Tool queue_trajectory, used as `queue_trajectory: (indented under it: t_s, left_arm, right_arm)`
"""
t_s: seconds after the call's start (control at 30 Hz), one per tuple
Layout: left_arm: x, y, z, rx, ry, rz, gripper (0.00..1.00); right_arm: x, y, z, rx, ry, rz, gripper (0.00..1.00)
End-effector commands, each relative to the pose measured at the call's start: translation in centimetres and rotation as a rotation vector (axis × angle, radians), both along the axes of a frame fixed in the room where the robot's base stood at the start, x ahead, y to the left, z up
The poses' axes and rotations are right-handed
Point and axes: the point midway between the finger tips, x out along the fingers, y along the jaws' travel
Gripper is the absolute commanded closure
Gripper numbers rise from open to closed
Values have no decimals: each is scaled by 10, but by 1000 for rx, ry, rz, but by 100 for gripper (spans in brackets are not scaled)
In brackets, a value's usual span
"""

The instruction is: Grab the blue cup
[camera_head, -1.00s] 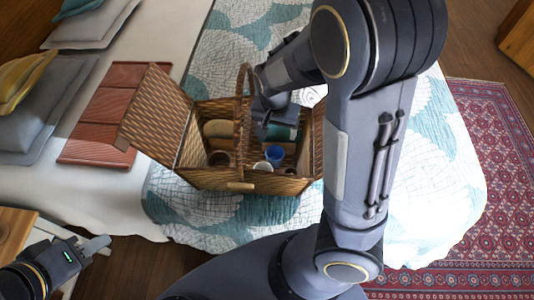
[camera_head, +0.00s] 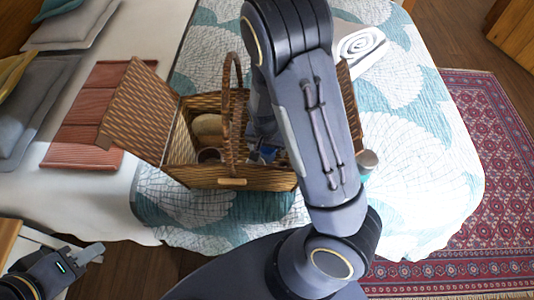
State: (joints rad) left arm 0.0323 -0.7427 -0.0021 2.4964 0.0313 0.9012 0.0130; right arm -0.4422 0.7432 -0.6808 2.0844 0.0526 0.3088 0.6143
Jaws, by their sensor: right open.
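The blue cup (camera_head: 268,152) is inside the open wicker picnic basket (camera_head: 210,178) on the bed, in its right compartment. Only a small part of the cup shows; my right arm covers much of that compartment. My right gripper (camera_head: 261,146) reaches down into the basket at the cup. It is open, but its fingertips are mostly hidden, so I cannot tell whether they are around or beside the cup. My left gripper (camera_head: 90,253) is at the lower left, well away from the basket; its finger gap is not clear.
The basket's handle (camera_head: 228,110) arches up just left of my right forearm. Its open lid (camera_head: 142,115) leans left. A brown cup (camera_head: 209,155) stands in the left compartment. A grey-topped cylinder (camera_head: 368,160) shows right of my arm. A rolled towel (camera_head: 360,45) lies behind.

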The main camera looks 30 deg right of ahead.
Motion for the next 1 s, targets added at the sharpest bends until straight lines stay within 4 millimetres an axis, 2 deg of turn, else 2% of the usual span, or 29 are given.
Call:
queue_trajectory:
  t_s: [0.1, 0.37, 0.7, 0.73, 1.0]
  left_arm:
    - [0, 0, -2, 0, 0, 0, 64]
    - [0, 0, -2, 0, 0, 0, 64]
    - [0, 0, -2, 0, 0, 0, 64]
    - [0, 0, -2, 0, 0, 0, 64]
    - [0, 0, -1, 0, 0, 0, 64]
  right_arm:
    - [1, -1, -10, 1, 1, 0, 23]
    - [1, -1, -11, 1, -1, 0, 24]
    - [1, -1, -11, 1, -1, 0, 68]
    - [1, -1, -11, 1, -1, 0, 71]
    - [1, -1, -9, 1, -1, 0, 71]
